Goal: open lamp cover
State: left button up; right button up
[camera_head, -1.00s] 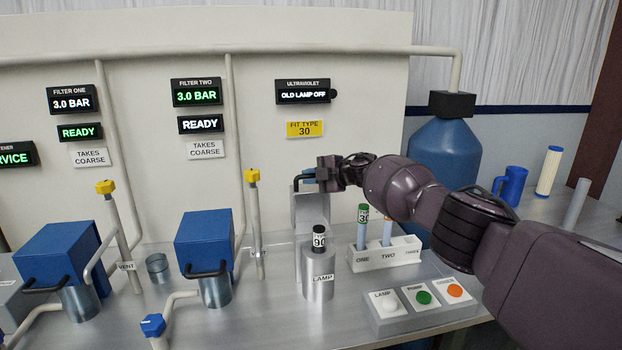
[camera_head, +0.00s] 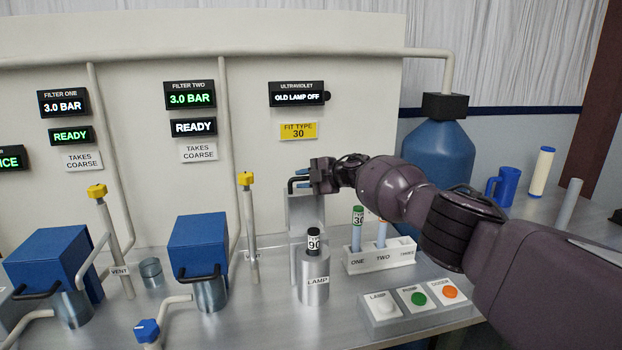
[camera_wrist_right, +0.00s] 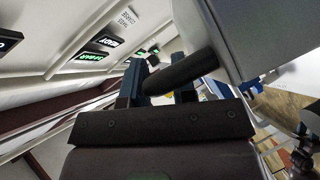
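The lamp cover (camera_head: 306,212) is a grey metal box with a black bar handle (camera_head: 291,181). In the head view it stands raised behind the steel lamp holder (camera_head: 314,277), so the holder's top is uncovered. A black-capped lamp (camera_head: 314,243) marked 90 sticks up from the holder. My right gripper (camera_head: 303,179) is at the cover's handle. My left gripper is out of view.
A white rack (camera_head: 385,260) holding green- and orange-capped lamps stands right of the holder, with a button panel (camera_head: 416,302) in front. A blue tank (camera_head: 440,160) stands behind my right arm. Two blue filter housings (camera_head: 198,245) are at left. The display reads OLD LAMP OFF.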

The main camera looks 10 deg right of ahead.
jog(key=shift+s+d+r+p, duration=0.2)
jog(key=shift+d+r+p, duration=0.15)
jog(key=shift+p, duration=0.15)
jog(key=shift+p+v, duration=0.75)
jog(key=shift+p, duration=0.15)
jog(key=shift+s+d, duration=0.25)
jog(key=shift+d, duration=0.05)
jog(key=shift+p+v, duration=0.55)
jog(key=shift+v, duration=3.25)
